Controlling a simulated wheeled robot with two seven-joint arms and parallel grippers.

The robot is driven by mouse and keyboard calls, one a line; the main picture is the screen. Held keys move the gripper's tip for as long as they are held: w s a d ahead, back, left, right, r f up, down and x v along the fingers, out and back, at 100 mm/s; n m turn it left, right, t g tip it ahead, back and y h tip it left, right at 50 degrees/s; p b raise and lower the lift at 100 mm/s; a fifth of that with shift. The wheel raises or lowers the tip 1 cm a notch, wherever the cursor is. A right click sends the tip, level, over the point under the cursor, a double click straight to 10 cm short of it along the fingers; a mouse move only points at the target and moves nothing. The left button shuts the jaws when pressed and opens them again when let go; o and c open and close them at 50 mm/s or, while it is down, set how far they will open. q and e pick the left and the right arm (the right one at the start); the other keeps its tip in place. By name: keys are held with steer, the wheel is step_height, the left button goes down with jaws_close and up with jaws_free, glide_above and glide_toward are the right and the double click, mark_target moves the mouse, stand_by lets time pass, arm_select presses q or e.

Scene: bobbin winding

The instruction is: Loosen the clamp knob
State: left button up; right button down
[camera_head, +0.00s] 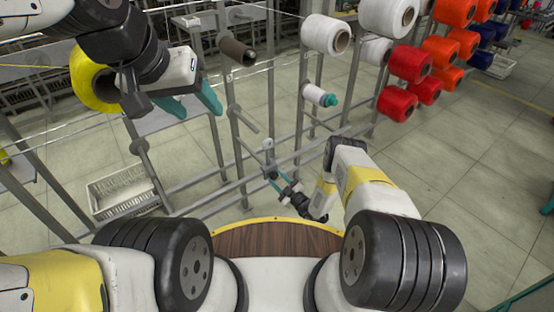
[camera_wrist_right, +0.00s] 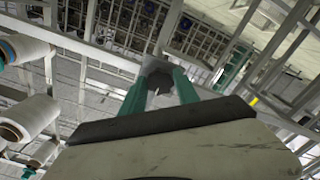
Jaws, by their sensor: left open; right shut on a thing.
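The clamp knob (camera_wrist_right: 156,67) is a dark grey, faceted piece between the teal fingertips in the right wrist view. In the head view it is small and mostly hidden at a post of the frame. My right gripper (camera_head: 275,180) reaches to the frame at picture centre and is shut on the knob; its fingers also show in the right wrist view (camera_wrist_right: 158,85). My left gripper (camera_head: 193,105) is up at the left, with its teal fingers apart and empty, well away from the knob.
A grey metal frame (camera_head: 238,150) of posts and bars stands ahead. White spools (camera_head: 322,34), red spools (camera_head: 408,64) and a brown spool (camera_head: 236,51) sit on it. A yellow spool (camera_head: 92,80) is beside my left arm. A white crate (camera_head: 122,190) stands lower left. The floor at right is clear.

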steer(key=shift+f+n, duration=0.1)
steer(key=shift+n, duration=0.3)
steer(key=c, duration=0.9)
jaws_free()
steer(key=v, duration=0.8)
steer(key=shift+w, duration=0.1)
